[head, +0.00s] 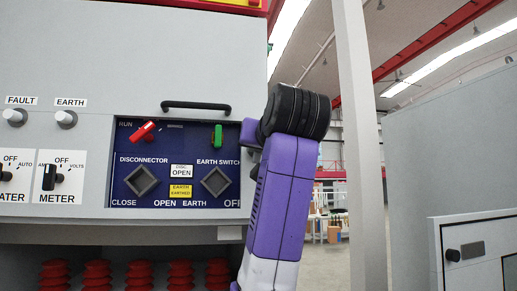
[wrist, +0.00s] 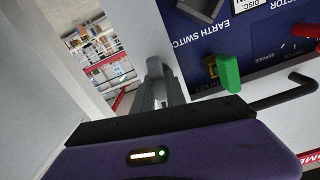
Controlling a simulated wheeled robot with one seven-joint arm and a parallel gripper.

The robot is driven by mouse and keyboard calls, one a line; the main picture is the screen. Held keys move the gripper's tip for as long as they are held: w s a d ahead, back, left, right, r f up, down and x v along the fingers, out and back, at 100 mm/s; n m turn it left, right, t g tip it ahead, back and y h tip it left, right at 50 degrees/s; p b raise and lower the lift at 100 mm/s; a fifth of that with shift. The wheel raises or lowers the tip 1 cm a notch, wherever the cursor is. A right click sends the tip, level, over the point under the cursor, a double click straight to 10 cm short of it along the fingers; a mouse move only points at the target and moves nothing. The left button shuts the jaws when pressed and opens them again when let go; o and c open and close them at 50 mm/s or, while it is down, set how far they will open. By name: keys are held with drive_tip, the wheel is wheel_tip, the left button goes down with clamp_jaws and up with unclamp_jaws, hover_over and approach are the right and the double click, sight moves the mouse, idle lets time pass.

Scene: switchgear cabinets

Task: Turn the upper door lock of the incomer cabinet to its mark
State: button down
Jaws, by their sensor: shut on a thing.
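The incomer cabinet (head: 190,70) fills the left of the head view, with a grey front and a dark blue switch panel. My gripper is at the right edge of this front, just right of the blue panel; in the head view my wrist and arm hide its fingertips. In the wrist view my gripper (wrist: 157,82) has its grey fingers close together against the grey door strip, shut on a small part there. That part is at the place of the upper door lock, but the fingers cover it, so its turn angle and its mark cannot be seen.
A green lever (head: 217,135) is close beside my gripper; it also shows in the wrist view (wrist: 228,72). A red lever (head: 147,131) is farther left. A black handle bar (head: 196,106) juts out above the panel. Another grey cabinet (head: 455,160) stands at right.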

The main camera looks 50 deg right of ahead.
drive_tip(key=shift+f+n, duration=0.1)
drive_tip(key=shift+n, duration=0.8)
drive_tip(key=c, duration=1.4)
unclamp_jaws()
drive_tip(key=shift+o, duration=0.2)
drive_tip(key=b+v, duration=0.3)
drive_tip(key=v, duration=0.4)
drive_tip(key=shift+s+a, duration=0.25)
drive_tip(key=shift+s, duration=0.1)
